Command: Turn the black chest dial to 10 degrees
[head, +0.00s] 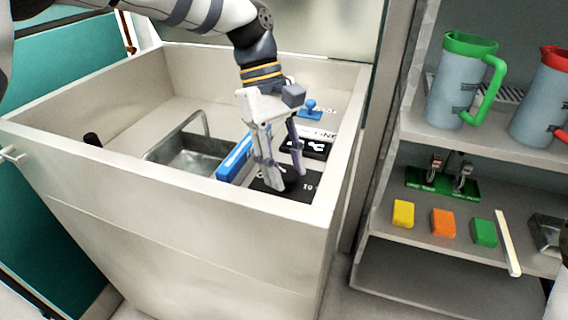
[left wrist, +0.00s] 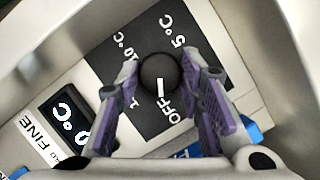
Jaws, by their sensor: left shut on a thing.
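The black chest dial (left wrist: 160,72) is a round knob on a black square plate (left wrist: 118,52) inside the chest. Its white mark points toward the OFF label (left wrist: 172,108) in the left wrist view. The 10 °C label (left wrist: 127,56) is at upper left of the knob and the 5 °C label (left wrist: 180,32) at upper right. My left gripper (head: 275,184) reaches down into the chest, its purple-padded fingers shut on the dial, one on each side. In the head view the fingers mostly hide the dial.
The pale open chest (head: 150,238) has raised walls close around my left gripper. Beside the dial are a black display (left wrist: 72,108) and a blue object (head: 236,158). A metal basket (head: 185,158) sits further left. Shelves at right hold jugs and coloured blocks.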

